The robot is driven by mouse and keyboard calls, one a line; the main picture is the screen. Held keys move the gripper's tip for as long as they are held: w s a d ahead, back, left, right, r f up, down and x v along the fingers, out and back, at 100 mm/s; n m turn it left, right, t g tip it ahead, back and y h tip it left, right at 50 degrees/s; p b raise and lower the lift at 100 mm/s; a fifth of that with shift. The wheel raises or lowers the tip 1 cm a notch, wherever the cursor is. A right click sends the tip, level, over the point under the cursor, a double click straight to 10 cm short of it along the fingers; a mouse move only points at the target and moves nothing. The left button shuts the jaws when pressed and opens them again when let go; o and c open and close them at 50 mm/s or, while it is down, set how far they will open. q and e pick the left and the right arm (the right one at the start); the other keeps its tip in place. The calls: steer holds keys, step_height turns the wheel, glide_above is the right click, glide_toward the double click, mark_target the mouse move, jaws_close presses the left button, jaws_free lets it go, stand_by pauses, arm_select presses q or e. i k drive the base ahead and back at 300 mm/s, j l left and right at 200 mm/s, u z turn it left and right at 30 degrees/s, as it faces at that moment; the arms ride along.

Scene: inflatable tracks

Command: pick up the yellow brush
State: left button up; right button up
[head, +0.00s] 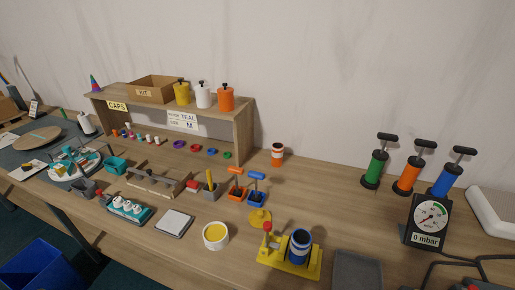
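A slim yellow upright piece (210,180), which looks like the yellow brush, stands in a small grey holder (212,193) near the middle of the table. Its lower end is hidden inside the holder, and it is too small to make out bristles. Neither of my grippers shows in the head view.
An orange-handled tool (236,171) and a blue-handled tool (257,176) stand close right of the holder. A wooden tray (150,188) is to its left. A white pot of yellow (215,236) and a yellow stand (290,262) are in front. The wooden shelf (243,130) rises behind.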

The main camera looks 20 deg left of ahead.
mark_target(208, 174)
steer(key=u, duration=1.15)
